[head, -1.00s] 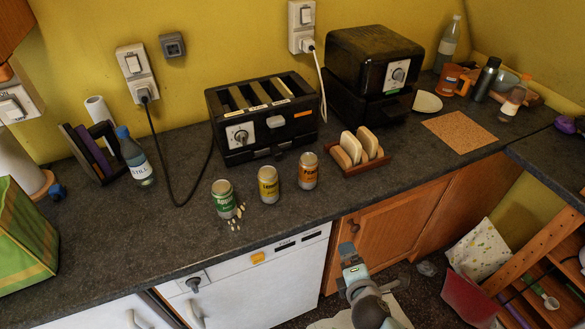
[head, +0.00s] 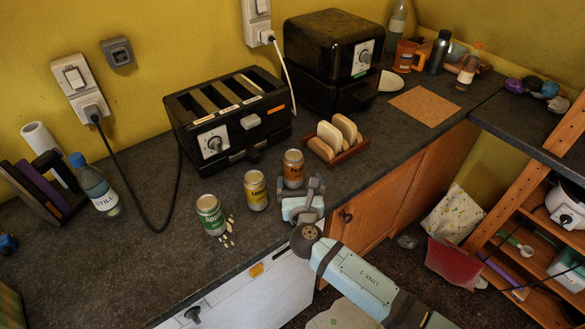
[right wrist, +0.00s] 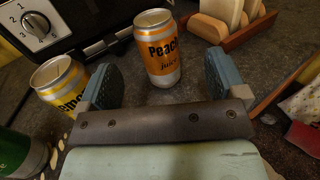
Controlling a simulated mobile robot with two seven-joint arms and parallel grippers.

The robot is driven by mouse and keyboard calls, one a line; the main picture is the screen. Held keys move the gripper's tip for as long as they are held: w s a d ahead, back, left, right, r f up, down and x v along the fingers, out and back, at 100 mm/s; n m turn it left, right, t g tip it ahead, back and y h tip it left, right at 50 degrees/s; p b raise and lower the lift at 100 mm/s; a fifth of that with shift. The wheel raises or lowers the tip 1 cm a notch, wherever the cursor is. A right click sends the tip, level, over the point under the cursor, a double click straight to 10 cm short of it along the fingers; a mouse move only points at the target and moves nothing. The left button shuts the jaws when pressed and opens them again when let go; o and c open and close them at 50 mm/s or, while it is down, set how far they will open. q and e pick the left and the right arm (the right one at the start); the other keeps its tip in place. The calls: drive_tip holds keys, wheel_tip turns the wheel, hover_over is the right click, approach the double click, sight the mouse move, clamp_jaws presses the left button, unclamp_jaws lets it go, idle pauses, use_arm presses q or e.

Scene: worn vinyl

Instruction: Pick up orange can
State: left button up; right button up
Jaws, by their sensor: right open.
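The orange can (head: 293,168), labelled Peach juice, stands upright on the dark worktop in front of the toaster. In the right wrist view the orange can (right wrist: 157,48) stands ahead of the gap between my fingers. My right gripper (head: 304,190) is open and empty, just on the near side of that can; its fingers also show in the right wrist view (right wrist: 158,78). The can's lower part is partly hidden by the gripper in the head view. My left gripper is not in view.
A yellow can (head: 256,190) stands close left of the orange one, beside my left finger in the wrist view. A green can (head: 210,214) stands further left. A toaster (head: 226,115) is behind, and a toast rack (head: 337,140) stands to the right.

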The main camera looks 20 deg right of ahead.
sight(295, 169)
drive_tip(key=x, duration=0.6)
drive_tip(key=p+x, duration=0.1)
drive_tip(key=x, duration=0.2)
drive_tip(key=shift+a+f, duration=0.35)
drive_tip(key=shift+f, duration=0.05)
drive_tip(key=c, duration=1.2)
